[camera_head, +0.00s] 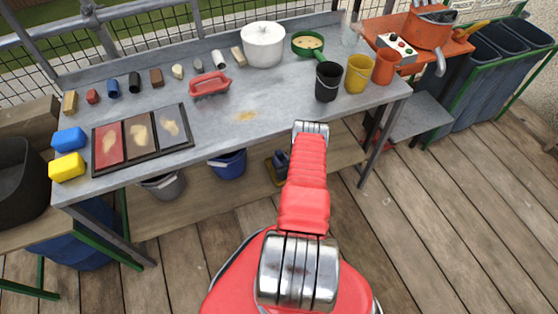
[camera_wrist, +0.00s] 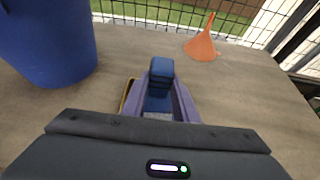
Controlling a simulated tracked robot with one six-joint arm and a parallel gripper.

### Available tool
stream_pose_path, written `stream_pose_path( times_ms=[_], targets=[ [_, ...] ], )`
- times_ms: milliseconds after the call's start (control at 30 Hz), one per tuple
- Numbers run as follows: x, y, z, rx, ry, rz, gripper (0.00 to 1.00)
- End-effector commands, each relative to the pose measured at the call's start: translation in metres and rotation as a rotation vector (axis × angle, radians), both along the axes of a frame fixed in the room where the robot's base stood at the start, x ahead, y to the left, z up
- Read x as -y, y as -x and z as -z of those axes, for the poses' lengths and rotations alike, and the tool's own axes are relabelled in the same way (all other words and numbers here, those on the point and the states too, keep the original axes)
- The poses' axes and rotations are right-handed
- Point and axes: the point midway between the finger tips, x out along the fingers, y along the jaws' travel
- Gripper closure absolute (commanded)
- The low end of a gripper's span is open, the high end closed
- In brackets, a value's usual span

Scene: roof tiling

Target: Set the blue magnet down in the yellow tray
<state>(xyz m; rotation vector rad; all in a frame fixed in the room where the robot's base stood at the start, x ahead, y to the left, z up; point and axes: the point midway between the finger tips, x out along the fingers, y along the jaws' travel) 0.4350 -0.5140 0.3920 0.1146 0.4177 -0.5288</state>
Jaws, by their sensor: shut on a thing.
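My gripper (camera_wrist: 160,103) is shut on the blue magnet (camera_wrist: 161,70), a small dark blue block that stands up between the two purple-grey fingers in the wrist view. The yellow tray (camera_wrist: 126,96) lies below and partly behind the fingers; only its left rim shows. I cannot tell whether the magnet touches the tray. In the head view, the tray's yellow edge (camera_head: 271,171) shows on the lower shelf, left of my red arm, with dark blue shapes over it. My arm hides the rest there.
A blue bucket (camera_wrist: 48,40) stands left of the gripper on the wooden shelf (camera_wrist: 225,95). An orange funnel (camera_wrist: 202,44) is at the back right, near a mesh fence. The shelf between is clear. The grey worktop (camera_head: 245,135) above holds pots, cups and small blocks.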

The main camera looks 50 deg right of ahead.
Motion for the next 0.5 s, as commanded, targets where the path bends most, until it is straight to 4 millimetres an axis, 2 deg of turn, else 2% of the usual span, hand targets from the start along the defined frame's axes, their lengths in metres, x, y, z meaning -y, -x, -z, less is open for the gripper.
stream_pose_path(
  times_ms=[500],
  targets=[
    [0.0002, 0.0, 0.0034, 0.0, 0.0, 0.0, 1.0]
  ],
)
